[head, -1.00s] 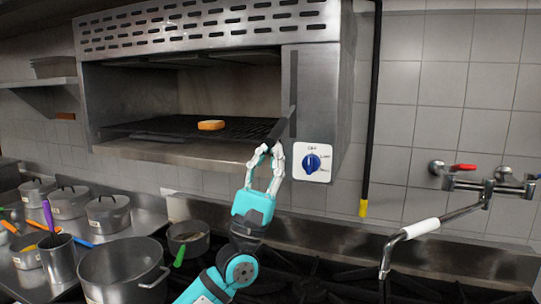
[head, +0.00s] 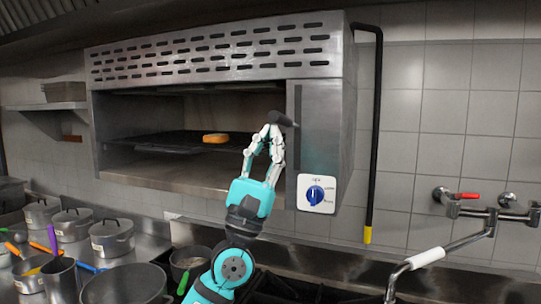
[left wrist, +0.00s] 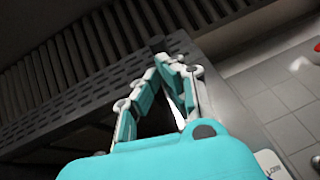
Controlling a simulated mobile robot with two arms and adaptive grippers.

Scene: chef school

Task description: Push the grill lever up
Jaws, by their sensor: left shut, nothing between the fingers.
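The grill (head: 222,48) is a steel wall unit with an open front. Its dark lever (head: 283,118) sticks out at the right side of the opening, above the blue knob. My left gripper (head: 268,130) is shut and empty, with its fingertips pointing up right at the lever's underside. They look to be touching it, but the exact contact is hard to see. A slice of bread (head: 215,138) lies on the grill's rack (head: 160,140). My right gripper is not in view.
The blue knob (head: 316,194) sits on a white plate below the lever. A black pipe (head: 374,140) hangs to the right. A tap (head: 470,212) is on the tiled wall. Pots (head: 112,238) stand at the lower left.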

